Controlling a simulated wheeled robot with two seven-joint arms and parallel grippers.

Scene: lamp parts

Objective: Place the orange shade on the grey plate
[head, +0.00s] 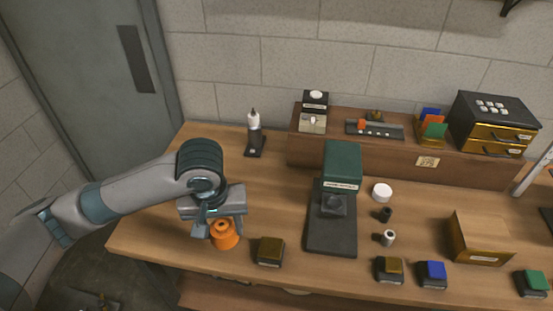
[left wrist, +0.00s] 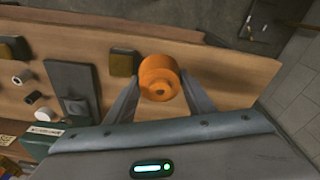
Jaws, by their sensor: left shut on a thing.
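I cannot tell whether the shade touches the table. A dark grey plate (head: 331,244) lies flat to the right, with a green-topped block (head: 342,163) at its back. It also shows in the left wrist view (left wrist: 72,85). My right gripper is not seen.
A brown-topped block (head: 270,250) sits between the shade and the plate. A white disc (head: 381,192), small cylinders (head: 389,238) and coloured blocks (head: 433,273) lie to the right. A dark stand with a white bulb (head: 254,135) is at the back. A wooden shelf (head: 388,152) lines the wall.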

